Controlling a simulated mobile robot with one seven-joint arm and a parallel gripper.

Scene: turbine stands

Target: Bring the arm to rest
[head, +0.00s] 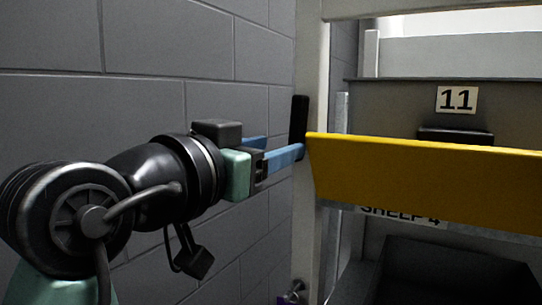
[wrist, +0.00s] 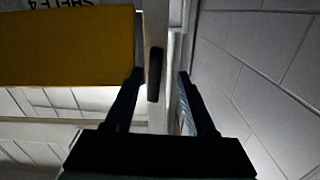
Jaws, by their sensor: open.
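My gripper (head: 283,147) reaches out from the left with its two blue fingers apart. In the wrist view my gripper (wrist: 160,76) shows the fingers spread with a gap between them. A black upright bar (head: 299,118) stands at the left end of a yellow panel (head: 420,180), just beyond the fingertips. In the wrist view the black bar (wrist: 154,74) appears between the fingers, apparently beyond them. I cannot tell whether a finger touches the bar or the panel. Nothing is seen held.
A grey block wall (head: 140,110) runs close along the left. A pale frame post (head: 310,90) stands behind the panel's left end. A sign with 11 (head: 457,99), a "SHELF 4" label (head: 400,215) and a dark bin (head: 455,270) are at right.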

